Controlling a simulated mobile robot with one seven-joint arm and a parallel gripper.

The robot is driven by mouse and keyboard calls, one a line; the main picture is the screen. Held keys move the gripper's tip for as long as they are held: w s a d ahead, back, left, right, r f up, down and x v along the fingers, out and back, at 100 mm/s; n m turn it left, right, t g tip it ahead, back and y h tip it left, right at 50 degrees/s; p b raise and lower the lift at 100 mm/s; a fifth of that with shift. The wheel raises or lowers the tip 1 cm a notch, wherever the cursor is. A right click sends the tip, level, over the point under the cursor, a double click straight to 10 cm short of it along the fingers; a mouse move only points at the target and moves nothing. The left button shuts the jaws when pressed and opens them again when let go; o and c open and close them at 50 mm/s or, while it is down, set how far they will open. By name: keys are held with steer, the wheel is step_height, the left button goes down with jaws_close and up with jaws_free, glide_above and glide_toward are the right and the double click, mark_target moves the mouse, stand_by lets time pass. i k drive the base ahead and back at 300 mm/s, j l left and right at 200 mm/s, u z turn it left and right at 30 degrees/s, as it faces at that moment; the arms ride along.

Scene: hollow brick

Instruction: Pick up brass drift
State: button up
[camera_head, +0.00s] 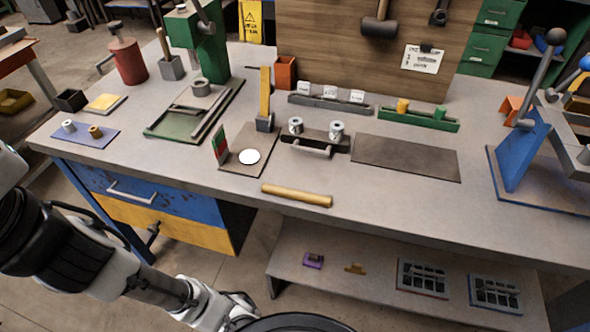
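A brass-coloured rod (296,195), which looks like the brass drift, lies on its side near the front edge of the grey workbench (400,215). It lies almost level across the picture, its right end slightly nearer to me. Nothing covers it. My arm (150,285) reaches in from the lower left, below and in front of the bench, well apart from the rod. My gripper's fingers do not show; the arm runs down to the bottom edge of the picture.
Behind the rod are a brown plate with a white disc (249,156), a dark holder with two metal rolls (315,141) and a flat dark mat (405,157). A blue lever press (525,150) stands at right. A lower shelf (345,255) juts out under the bench.

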mark_target(316, 199)
steer(key=j+z, duration=0.25)
steer(key=z, duration=0.15)
steer(key=j+z, duration=0.4)
steer(key=k+j+z, duration=0.15)
steer(key=j, duration=0.3)
steer(key=j+z, duration=0.15)
steer(key=j, duration=0.3)
steer(key=k+j, duration=0.1)
steer(key=j, duration=0.2)
steer(key=k+j, duration=0.1)
steer(key=j, duration=0.25)
steer(key=k+j, duration=0.1)
steer(key=j, duration=0.2)
steer(key=i+j, duration=0.2)
steer(key=j, duration=0.2)
steer(key=i, duration=0.2)
steer(key=z, duration=0.05)
